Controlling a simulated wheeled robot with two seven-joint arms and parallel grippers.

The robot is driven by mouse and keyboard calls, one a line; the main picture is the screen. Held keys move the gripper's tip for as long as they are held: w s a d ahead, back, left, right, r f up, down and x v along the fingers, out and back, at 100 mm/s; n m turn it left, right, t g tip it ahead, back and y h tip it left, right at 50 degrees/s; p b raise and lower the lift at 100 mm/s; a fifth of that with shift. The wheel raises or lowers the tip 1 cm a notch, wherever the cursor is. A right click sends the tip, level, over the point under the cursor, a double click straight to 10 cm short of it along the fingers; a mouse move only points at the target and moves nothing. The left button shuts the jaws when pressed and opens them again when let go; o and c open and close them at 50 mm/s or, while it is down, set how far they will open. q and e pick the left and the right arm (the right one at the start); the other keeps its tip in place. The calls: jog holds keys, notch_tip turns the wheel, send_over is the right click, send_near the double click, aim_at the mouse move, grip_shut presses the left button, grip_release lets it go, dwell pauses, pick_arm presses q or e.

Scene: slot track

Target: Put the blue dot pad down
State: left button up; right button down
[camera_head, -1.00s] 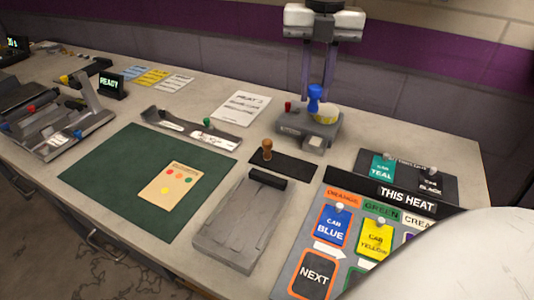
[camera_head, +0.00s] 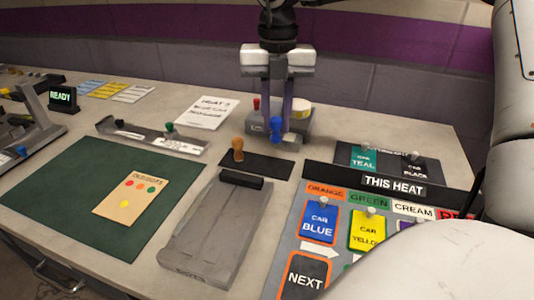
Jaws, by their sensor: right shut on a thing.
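The blue dot pad (camera_head: 276,128) is a small blue stamp-like piece with a knob. My right gripper (camera_head: 279,118) reaches down from the top and is shut on it. It is held roughly upright in front of the grey stand (camera_head: 298,124), just beyond the black mat (camera_head: 270,167). I cannot tell whether its bottom touches anything. A wooden-handled stamp (camera_head: 238,150) stands on the left part of the mat. My left gripper is not in view.
A grey slotted block (camera_head: 215,235) lies in front of the mat. The "THIS HEAT" board (camera_head: 345,225) with car cards is at right. A green mat (camera_head: 60,190) holds a tan dot card (camera_head: 125,209). A heat sheet (camera_head: 212,112) lies behind a grey tray (camera_head: 150,137).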

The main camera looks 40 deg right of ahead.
jog(key=shift+f, duration=3.55)
jog(key=shift+f+b, duration=0.25)
jog(key=shift+b, duration=0.05)
jog(key=c, duration=1.6)
grip_release()
jog(key=shift+r, duration=0.1)
jog(key=shift+o, duration=0.2)
notch_tip(320, 180, up, 12)
jog(key=shift+r+p, duration=0.2)
jog(key=shift+p, duration=0.35)
